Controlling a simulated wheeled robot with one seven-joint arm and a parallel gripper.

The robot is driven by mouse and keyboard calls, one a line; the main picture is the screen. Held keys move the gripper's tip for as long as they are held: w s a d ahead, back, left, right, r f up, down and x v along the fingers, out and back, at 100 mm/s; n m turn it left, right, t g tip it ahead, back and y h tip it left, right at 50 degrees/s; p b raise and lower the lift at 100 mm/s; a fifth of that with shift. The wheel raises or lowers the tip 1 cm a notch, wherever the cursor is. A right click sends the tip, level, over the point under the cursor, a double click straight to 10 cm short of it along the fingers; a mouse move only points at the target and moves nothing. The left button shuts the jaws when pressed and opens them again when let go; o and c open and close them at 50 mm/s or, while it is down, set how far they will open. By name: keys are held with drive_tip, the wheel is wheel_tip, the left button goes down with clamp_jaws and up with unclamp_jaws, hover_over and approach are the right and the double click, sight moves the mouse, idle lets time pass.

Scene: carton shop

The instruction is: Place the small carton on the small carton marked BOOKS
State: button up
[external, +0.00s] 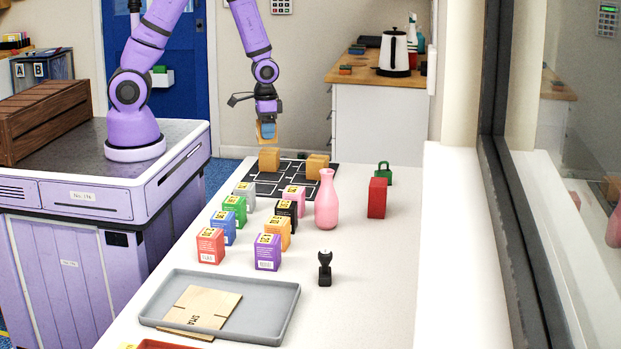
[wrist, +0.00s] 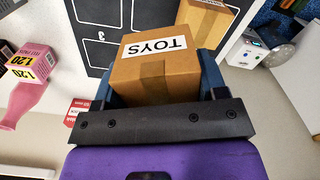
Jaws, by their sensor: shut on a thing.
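My gripper (external: 267,133) is shut on a small brown carton, which hangs above the black mat (external: 250,187). In the wrist view the held carton (wrist: 155,72) sits between the blue fingers, and its white label reads TOYS. Two small cartons stand on the mat in the external view: one (external: 269,159) almost directly below my gripper, with a gap between, and one (external: 317,167) to its right. Part of one carton (wrist: 205,22) shows in the wrist view beyond the held one. I cannot read BOOKS on any carton; the wrist view cuts off that carton's label.
A pink vase (external: 327,203), a red box (external: 377,198) and a green padlock (external: 384,174) stand right of the mat. Several coloured boxes (external: 268,252) stand nearer the camera, with a grey tray (external: 285,303) in front. The right side of the table is mostly clear.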

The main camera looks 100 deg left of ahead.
drive_tip(key=w, duration=0.5)
drive_tip(key=w+a+f, duration=0.1)
drive_tip(key=w, duration=0.4)
drive_tip(key=w+a, duration=0.1)
drive_tip(key=w, duration=0.4)
drive_tip(key=shift+f, duration=2)
drive_tip(key=shift+f, duration=0.1)
drive_tip(key=o, duration=0.9)
drive_tip(key=shift+o, duration=0.2)
drive_tip(key=shift+w, duration=0.1)
